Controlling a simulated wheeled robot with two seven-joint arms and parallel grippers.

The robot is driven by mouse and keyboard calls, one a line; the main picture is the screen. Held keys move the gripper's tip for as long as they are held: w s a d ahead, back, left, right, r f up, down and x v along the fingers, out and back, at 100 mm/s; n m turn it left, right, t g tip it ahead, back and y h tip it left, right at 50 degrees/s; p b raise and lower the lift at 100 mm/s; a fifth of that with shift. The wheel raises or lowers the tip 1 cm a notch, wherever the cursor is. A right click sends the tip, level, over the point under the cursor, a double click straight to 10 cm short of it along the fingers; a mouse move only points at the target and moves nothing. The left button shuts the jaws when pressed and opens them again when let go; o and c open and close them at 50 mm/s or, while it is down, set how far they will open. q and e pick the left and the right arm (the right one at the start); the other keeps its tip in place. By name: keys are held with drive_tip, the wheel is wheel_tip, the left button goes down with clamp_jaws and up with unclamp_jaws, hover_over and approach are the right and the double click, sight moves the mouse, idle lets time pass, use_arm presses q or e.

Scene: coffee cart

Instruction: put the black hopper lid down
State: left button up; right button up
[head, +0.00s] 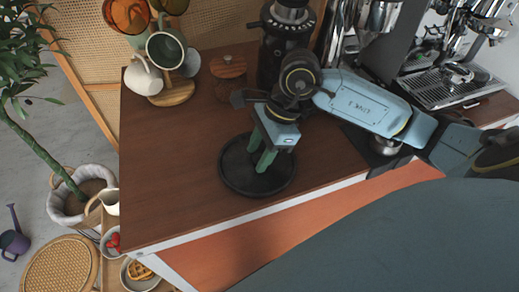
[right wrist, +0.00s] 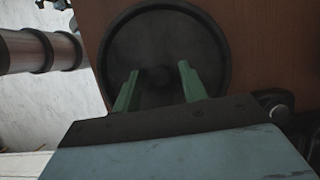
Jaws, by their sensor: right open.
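The black hopper lid (head: 235,182) is a round, dark disc with a raised rim. It lies flat on the wooden counter near its front edge, and it also shows in the right wrist view (right wrist: 165,22). My right gripper (head: 263,165) points down over the lid with its green fingers spread. In the right wrist view the two fingertips (right wrist: 157,72) stand apart, on either side of the lid's small dark centre knob, with a gap to it. Whether the fingertips touch the lid is hard to tell. My left gripper is not in view.
A black grinder (head: 285,35) stands behind my right arm. A mug tree with cups (head: 166,52) and a jar with a wooden lid (head: 228,67) stand at the back. The espresso machine (head: 450,85) is at right. The counter (head: 165,165) left of the lid is clear.

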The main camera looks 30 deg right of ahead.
drive_tip(key=shift+r, duration=0.15)
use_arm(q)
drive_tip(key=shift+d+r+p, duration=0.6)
use_arm(e)
drive_tip(key=v, duration=1.2)
